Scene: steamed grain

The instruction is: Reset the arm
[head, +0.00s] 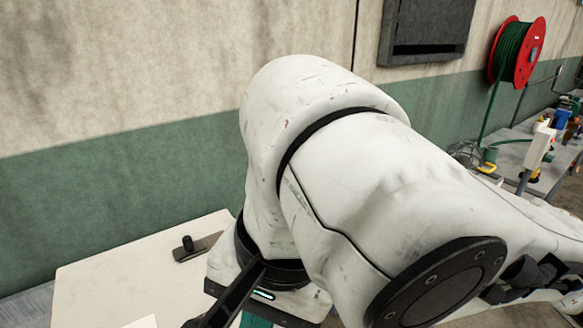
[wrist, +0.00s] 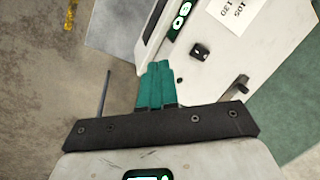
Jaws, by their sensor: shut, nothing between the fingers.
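My gripper (wrist: 157,66) shows in the wrist view as teal fingers pressed together, with nothing between them. Its dark crossbar (wrist: 165,126) lies behind the fingers. In the head view my white arm fills the middle and right, bent over the near side of a pale table (head: 95,275). Only a bit of teal finger shows at the bottom edge there; the fingertips are out of frame. In the wrist view the fingers point past the table's edge, with the table (wrist: 262,55) to their right.
A dark-handled tool (head: 197,246) lies on the table; it also shows in the wrist view (wrist: 236,88). A small black block (wrist: 199,51) and a printed sheet (wrist: 238,12) are on the table. A red cable reel (head: 517,50) is at the upper right. Bare floor (wrist: 40,80) is at left.

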